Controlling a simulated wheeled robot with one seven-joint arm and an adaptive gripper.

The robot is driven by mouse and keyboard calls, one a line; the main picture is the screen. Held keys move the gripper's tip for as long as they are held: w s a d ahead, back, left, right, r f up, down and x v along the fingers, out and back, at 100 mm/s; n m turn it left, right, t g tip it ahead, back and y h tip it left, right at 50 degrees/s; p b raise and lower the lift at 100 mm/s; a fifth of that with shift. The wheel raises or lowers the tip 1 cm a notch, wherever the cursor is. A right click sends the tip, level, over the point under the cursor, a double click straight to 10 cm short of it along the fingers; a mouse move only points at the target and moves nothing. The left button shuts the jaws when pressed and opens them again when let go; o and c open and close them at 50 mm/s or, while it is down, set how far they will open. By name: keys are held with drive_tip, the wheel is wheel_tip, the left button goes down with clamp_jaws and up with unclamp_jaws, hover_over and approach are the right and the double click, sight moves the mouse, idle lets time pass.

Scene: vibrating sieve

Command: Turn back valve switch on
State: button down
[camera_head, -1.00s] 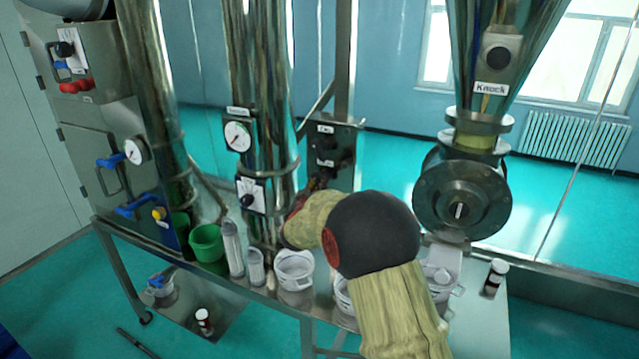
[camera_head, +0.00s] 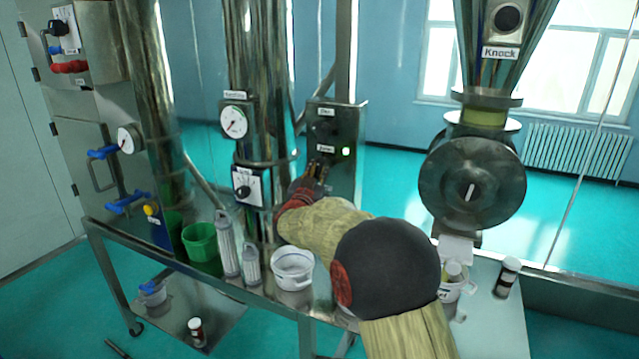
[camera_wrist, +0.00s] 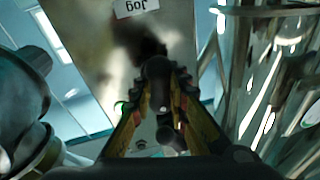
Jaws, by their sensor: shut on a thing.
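A grey metal control box (camera_head: 348,172) stands behind the steel columns, with two small labels; the one seen upside down in the wrist view seems to read "Jog". My gripper (camera_head: 317,170) is at the lower left of this box. In the wrist view, my gripper (camera_wrist: 162,92) is shut on a dark knob (camera_wrist: 158,70) in front of the box's panel (camera_wrist: 105,65). The fingers hide part of the knob, and its angle is unclear. I cannot tell from the labels which switch is the back valve switch.
A gauge (camera_head: 234,122) and a dial (camera_head: 246,187) are on the column left of my gripper. A large round steel valve (camera_head: 472,183) is to the right.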

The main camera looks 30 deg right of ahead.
drive_tip(key=shift+f+m+h+b, duration=0.15)
drive_tip(key=shift+m+h+b, duration=0.35)
drive_tip(key=shift+m+b, duration=1.75)
drive_tip(key=shift+m+g, duration=0.3)
drive_tip(key=shift+m, duration=0.05)
drive_tip(key=c, duration=1.7)
unclamp_jaws()
drive_tip(key=shift+a, duration=0.1)
drive_tip(key=v, duration=1.2)
drive_tip(key=shift+f, duration=0.1)
